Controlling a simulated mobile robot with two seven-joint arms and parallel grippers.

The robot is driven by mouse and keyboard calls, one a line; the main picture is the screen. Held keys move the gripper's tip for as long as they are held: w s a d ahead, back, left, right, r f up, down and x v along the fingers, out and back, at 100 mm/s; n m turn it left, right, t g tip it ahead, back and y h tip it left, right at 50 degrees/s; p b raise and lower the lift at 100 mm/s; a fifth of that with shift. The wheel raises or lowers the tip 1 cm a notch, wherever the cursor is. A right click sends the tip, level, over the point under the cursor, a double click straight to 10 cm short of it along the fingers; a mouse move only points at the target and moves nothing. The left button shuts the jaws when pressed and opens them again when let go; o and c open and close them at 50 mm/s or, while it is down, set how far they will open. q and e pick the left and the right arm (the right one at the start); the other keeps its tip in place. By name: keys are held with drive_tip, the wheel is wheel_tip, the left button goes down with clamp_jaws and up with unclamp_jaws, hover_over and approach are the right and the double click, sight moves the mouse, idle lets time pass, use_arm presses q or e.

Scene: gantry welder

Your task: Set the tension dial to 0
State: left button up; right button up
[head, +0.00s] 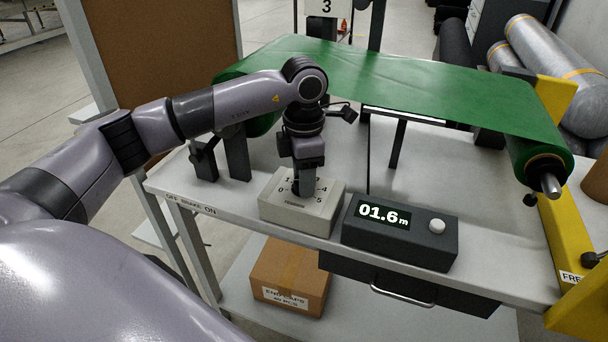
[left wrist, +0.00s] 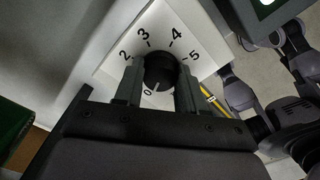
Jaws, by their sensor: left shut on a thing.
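The tension dial is a black round knob (left wrist: 160,70) on a pale box (head: 322,212) with a printed number scale. In the left wrist view, 2, 3, 4 and 5 show around its upper side, and 0 shows below it between the fingers. A pale pointer line on the knob's lower edge points down toward the 0. My left gripper (head: 303,190) comes down from above, and its two fingers (left wrist: 160,88) are shut on the knob from both sides. In the head view the gripper hides the knob. My right gripper is not seen.
A dark counter box (head: 400,232) reading 01.6 m, with a white button (head: 437,226), stands just right of the dial box. Green sheet (head: 400,85) spans rollers behind. A cardboard box (head: 290,277) sits on the lower shelf. The white table (head: 470,185) is clear behind the counter.

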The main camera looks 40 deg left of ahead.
use_arm(q)
drive_tip(key=shift+w+a+r, duration=0.1)
drive_tip(key=shift+r, duration=0.05)
drive_tip(key=o, duration=1.1)
drive_tip(key=shift+c, duration=0.2)
drive_tip(key=shift+r, duration=3.5)
